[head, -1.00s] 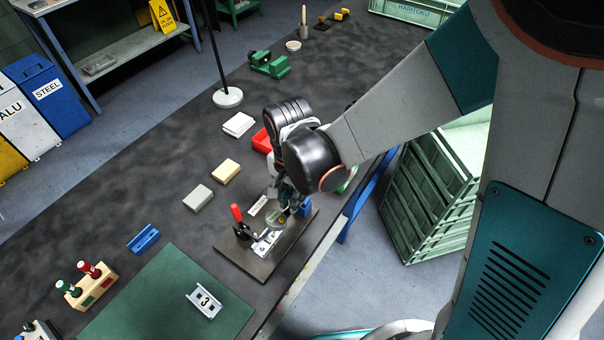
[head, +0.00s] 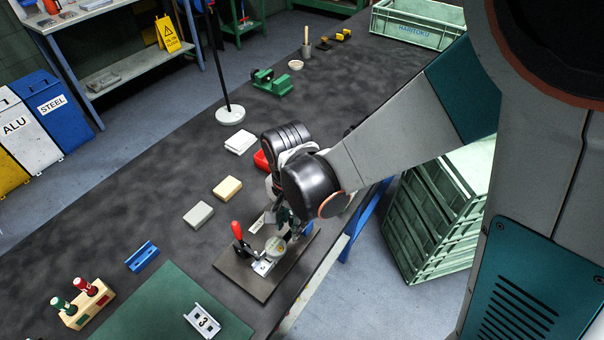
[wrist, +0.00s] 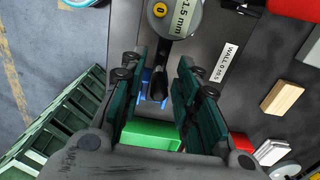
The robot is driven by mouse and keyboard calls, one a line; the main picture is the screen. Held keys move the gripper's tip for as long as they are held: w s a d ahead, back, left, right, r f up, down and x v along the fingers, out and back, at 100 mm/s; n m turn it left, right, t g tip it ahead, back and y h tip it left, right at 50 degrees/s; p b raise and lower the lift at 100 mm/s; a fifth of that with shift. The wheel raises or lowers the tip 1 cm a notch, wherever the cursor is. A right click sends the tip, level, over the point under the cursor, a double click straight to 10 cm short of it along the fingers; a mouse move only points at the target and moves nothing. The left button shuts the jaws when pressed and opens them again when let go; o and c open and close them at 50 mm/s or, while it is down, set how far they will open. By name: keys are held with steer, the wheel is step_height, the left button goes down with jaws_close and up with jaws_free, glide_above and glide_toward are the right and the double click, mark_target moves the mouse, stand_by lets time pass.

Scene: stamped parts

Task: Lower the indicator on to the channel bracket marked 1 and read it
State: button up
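The dial indicator (head: 275,247) stands over the fixture board (head: 244,281) in the head view. Its round face with a 0 and a "1.5 mm" label shows at the top of the wrist view (wrist: 172,14). A pale bracket (head: 262,267) lies under it beside the red-handled clamp (head: 237,230); the dial partly covers it and I cannot read its mark. My gripper (wrist: 160,62) is open, its two green-black fingers apart on either side of a black lever-like part (wrist: 157,85). I cannot see whether they touch it. The dial reading is not legible.
A bracket marked 3 (head: 203,321) lies on the green mat (head: 160,305). Grey (head: 198,214) and tan (head: 227,188) blocks, a blue channel (head: 142,256) and a stamp rack (head: 82,305) lie left of the fixture. Green crates (head: 435,215) stand beyond the bench edge.

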step_height(320, 180, up, 8)
steer(key=p, duration=0.6)
stand_by(0.4)
